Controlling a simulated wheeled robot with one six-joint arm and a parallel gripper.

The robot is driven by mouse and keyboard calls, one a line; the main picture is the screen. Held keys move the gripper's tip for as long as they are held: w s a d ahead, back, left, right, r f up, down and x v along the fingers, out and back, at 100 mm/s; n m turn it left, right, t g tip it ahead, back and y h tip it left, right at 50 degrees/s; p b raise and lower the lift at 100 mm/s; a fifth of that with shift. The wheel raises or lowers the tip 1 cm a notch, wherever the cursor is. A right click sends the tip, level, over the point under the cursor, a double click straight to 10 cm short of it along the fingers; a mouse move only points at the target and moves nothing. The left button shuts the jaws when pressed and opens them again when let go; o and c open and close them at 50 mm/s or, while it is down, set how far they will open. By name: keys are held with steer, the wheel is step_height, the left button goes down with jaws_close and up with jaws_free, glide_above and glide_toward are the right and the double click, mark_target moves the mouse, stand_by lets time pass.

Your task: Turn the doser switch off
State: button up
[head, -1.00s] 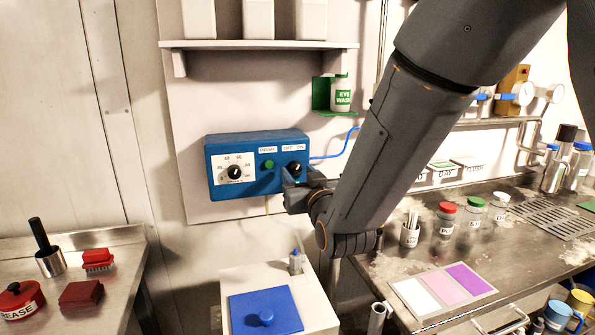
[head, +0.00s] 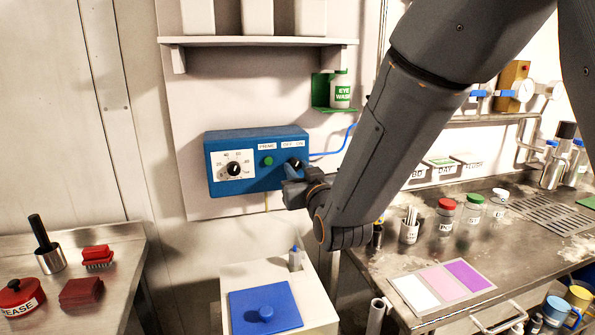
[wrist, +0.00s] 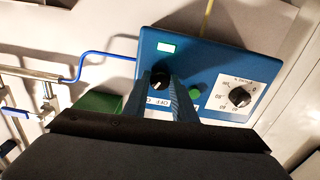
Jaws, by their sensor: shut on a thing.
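The doser is a blue wall box (head: 218,178) with a white-scaled black dial, a green button under a PRIME label, and OFF and ON labels at its right. The doser switch is a black knob (head: 297,163) below those labels, partly covered by my gripper (head: 291,170). In the wrist view the switch (wrist: 160,78) sits between the two fingertips of my gripper (wrist: 161,84), which is shut on it. Its pointing direction is hidden by the fingers. A green lamp (wrist: 165,47) is lit on the box in the wrist view.
A shelf (head: 255,42) and a green eye wash holder (head: 320,92) are above the box. A blue tube (head: 335,146) leaves its right side. A white tank with a blue lid (head: 265,312) stands below. Steel counters with jars and tools flank it.

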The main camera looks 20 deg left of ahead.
steer(key=n+b, duration=0.1)
steer(key=n, duration=0.4)
steer(key=shift+n+b, duration=0.3)
steer(key=shift+b, duration=0.05)
steer(key=n+b, duration=0.1)
steer(key=n, duration=0.5)
stand_by(0.5)
steer(key=o, duration=1)
steer(key=shift+o, duration=0.2)
steer(key=b+v, duration=0.1)
steer(key=v, duration=0.7)
steer(key=shift+w, duration=0.1)
